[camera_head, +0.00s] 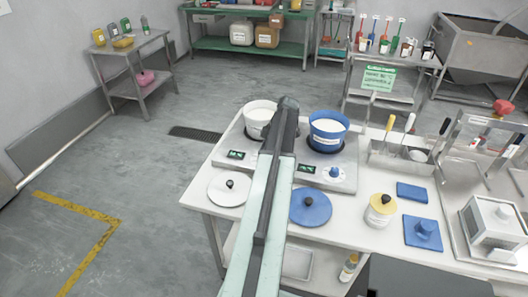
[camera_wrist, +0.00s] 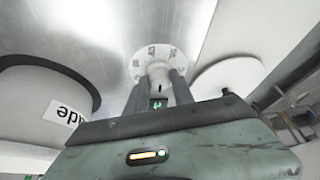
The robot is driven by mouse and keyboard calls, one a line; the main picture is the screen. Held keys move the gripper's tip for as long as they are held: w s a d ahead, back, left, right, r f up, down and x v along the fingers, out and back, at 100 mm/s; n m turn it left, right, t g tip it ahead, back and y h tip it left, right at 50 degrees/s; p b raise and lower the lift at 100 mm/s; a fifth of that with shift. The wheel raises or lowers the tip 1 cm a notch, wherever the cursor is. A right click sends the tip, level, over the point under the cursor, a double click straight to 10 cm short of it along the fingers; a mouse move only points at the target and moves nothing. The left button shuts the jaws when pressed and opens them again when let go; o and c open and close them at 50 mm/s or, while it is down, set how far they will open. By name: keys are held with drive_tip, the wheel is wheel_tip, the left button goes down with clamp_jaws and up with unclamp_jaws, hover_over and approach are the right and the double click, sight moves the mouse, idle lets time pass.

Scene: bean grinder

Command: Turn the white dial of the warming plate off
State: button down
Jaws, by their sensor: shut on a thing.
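In the wrist view, the white dial (camera_wrist: 158,70) stands on the metal warming plate (camera_wrist: 75,30), on a round white scale with dark marks. My gripper (camera_wrist: 158,78) is shut on the dial, one grey finger on each side. A short dark mark shows on the dial; which setting it points to cannot be read. In the head view, my arm covers the white dial and my gripper. The warming plate (camera_head: 226,150) shows there under a white pot (camera_head: 258,116).
A blue pot (camera_head: 328,130) and blue dial (camera_head: 335,172) are on the plate to the right. A white lid (camera_head: 228,190) and blue lid (camera_head: 310,208) lie in front. A yellow-topped jar (camera_head: 381,212) stands farther right. The floor at left is clear.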

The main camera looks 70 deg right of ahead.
drive_tip(key=n+y, duration=0.1)
drive_tip(key=n, duration=0.1)
drive_tip(key=n+g, duration=0.1)
drive_tip(key=n, duration=0.2)
drive_tip(key=shift+d+n+y, duration=0.1)
drive_tip(key=shift+n+y, duration=0.2)
drive_tip(key=shift+y, duration=0.1)
drive_tip(key=shift+g, duration=0.3)
drive_tip(key=shift+w, duration=0.1)
drive_tip(key=c, duration=1.1)
unclamp_jaws()
drive_tip(key=p+v, duration=0.7)
drive_tip(key=shift+d+r, duration=0.15)
drive_tip(key=shift+r, duration=0.15)
